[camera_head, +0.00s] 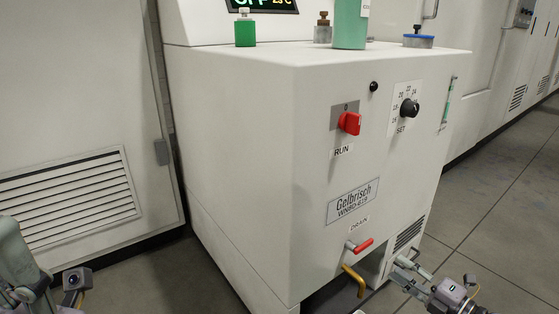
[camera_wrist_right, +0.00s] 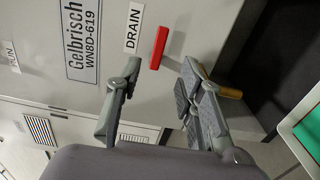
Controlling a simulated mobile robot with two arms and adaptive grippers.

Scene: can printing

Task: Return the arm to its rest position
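My right gripper (camera_head: 406,272) is at the lower right of the head view, in front of the white machine (camera_head: 240,150), to the right of and below the red drain handle (camera_head: 364,245). In the right wrist view its two fingers (camera_wrist_right: 161,78) are spread apart with nothing between them. The drain handle (camera_wrist_right: 158,47) shows beyond the fingertips, and the gripper appears apart from it. My left arm is at the lower left corner of the head view, by the left gripper (camera_head: 28,296), which is cut off by the frame edge; its finger state is unclear.
A brass spout (camera_head: 356,281) sticks out below the drain handle. A red RUN knob (camera_head: 349,123) and black SET dial (camera_head: 409,109) are higher up. Bottles, including a green one (camera_head: 350,24), stand on top. A vented panel (camera_head: 70,195) is at left. Floor (camera_head: 495,215) is clear at right.

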